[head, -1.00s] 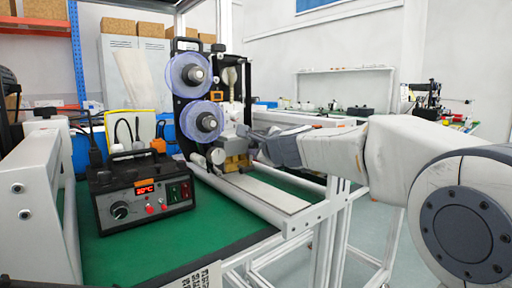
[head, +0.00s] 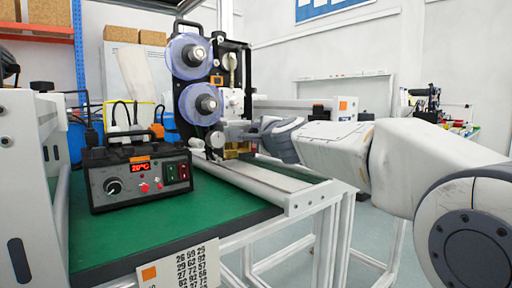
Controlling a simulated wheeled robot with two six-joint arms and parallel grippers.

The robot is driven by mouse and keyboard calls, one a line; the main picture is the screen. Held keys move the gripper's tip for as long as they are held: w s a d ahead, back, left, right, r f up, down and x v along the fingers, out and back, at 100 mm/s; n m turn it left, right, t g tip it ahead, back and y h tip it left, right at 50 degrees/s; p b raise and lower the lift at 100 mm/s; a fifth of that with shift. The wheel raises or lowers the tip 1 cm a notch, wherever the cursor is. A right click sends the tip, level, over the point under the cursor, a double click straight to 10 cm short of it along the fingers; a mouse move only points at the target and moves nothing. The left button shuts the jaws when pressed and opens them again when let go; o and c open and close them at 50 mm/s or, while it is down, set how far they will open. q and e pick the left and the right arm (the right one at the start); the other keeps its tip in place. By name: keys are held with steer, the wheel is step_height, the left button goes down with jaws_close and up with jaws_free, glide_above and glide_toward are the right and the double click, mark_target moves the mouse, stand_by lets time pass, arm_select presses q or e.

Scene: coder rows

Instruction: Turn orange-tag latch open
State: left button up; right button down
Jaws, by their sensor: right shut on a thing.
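The coder (head: 182,112) stands at the back of the green table, with two clear purple-rimmed reels on its black plate. A card with an orange square (head: 149,273) and printed numbers hangs at the table's front edge. My right gripper (head: 234,131) reaches in from the right and is shut on a small part low on the coder's right side, apparently the latch. The jaws and the coder's parts hide that latch, so its angle cannot be told. A brass-coloured block (head: 238,150) sits just below the gripper. My left gripper is not in view.
A black control box (head: 137,179) with a red "20°C" display stands on the green tabletop (head: 165,235). A white rail (head: 262,178) runs along the table's right side below my arm. Another white machine with an orange tag (head: 342,108) stands behind my right arm.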

steer(key=shift+f+n+t+b, duration=0.15)
steer(key=shift+n+t+b, duration=0.35)
steer(key=shift+n+b, duration=0.7)
steer(key=c, duration=0.7)
jaws_free()
steer(key=shift+o, duration=0.2)
steer(key=shift+s, duration=0.1)
steer(key=b+v, duration=0.1)
steer(key=v, duration=0.8)
steer(key=shift+s, duration=0.1)
steer(key=shift+s+d, duration=0.2)
steer(key=shift+s, duration=0.3)
